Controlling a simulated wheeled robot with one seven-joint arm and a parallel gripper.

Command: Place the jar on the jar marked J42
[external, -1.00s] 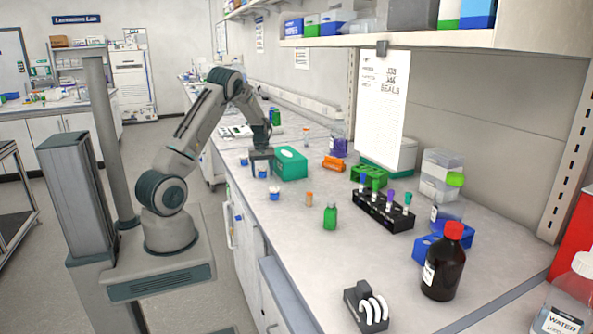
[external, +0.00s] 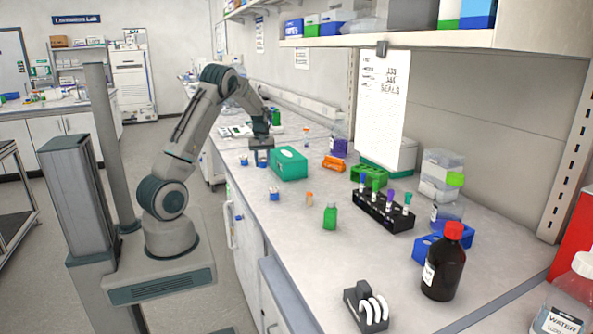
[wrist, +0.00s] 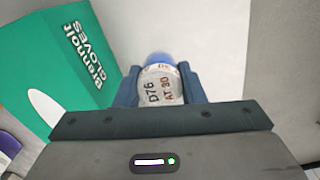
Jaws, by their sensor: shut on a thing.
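My gripper (external: 262,157) is shut on a small jar, raised slightly above the bench beside the green box. In the wrist view the held jar (wrist: 160,88) sits between both fingers, with a pale label reading D76 and AT 30 and blue at its far end. One small blue-and-white jar (external: 244,160) stands on the bench left of the gripper. Another blue-and-white jar (external: 274,194) stands nearer the camera. Their markings are too small to read, so I cannot tell which is J42.
The green glove box (external: 289,163) stands right beside the gripper. A small orange-capped vial (external: 309,199), a green bottle (external: 330,216) and a black tube rack (external: 383,211) stand nearer the camera. Bench between the jars and its left edge is bare.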

